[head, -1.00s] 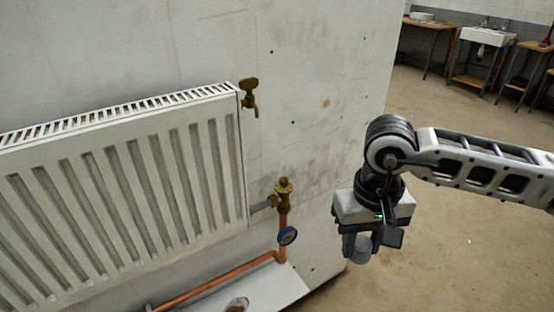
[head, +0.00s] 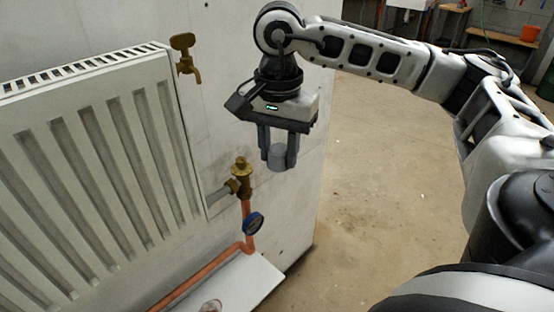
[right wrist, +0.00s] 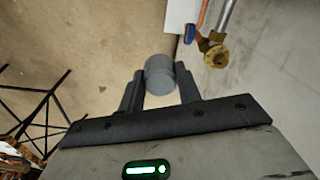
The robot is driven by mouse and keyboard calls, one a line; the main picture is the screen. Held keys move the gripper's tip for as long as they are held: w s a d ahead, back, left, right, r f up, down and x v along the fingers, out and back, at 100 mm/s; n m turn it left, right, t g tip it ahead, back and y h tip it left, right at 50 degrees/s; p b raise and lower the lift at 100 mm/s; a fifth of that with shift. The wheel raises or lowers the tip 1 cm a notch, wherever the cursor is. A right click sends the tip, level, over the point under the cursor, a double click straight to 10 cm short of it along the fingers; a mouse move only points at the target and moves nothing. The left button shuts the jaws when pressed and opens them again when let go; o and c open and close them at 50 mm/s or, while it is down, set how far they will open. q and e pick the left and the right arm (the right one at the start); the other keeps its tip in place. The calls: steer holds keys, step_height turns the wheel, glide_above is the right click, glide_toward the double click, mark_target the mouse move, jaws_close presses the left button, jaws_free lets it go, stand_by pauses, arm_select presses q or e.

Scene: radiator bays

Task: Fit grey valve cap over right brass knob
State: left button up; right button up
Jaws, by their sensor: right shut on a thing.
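My right gripper (head: 278,150) is shut on the grey valve cap (head: 281,157) and points down. In the right wrist view the grey cap (right wrist: 159,76) sits between the two fingers of my right gripper (right wrist: 160,88). The right brass knob (head: 240,165) tops the valve at the lower right corner of the radiator and is bare. In the head view the cap is to the right of the knob and apart from it. The knob also shows in the right wrist view (right wrist: 217,57), to the right of the cap. My left gripper is not in view.
The white radiator (head: 100,150) hangs on the wall, with a brass bleed tap (head: 184,58) at its top corner. The floor to the right is clear.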

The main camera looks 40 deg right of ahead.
mark_target(241, 159)
steer(key=shift+w+d, duration=0.1)
steer(key=shift+d, duration=0.05)
steer(key=shift+w, duration=0.65)
steer(key=w+f, duration=0.1)
steer(key=w, duration=0.2)
steer(key=w+f, duration=0.1)
steer(key=w, duration=0.2)
steer(key=w+a+f, duration=0.1)
steer(key=w+f, duration=0.1)
steer(key=w, duration=0.1)
steer(key=shift+w+b, duration=0.25)
steer(key=shift+b, duration=0.15)
steer(key=shift+f, duration=0.2)
steer(key=shift+r, duration=0.15)
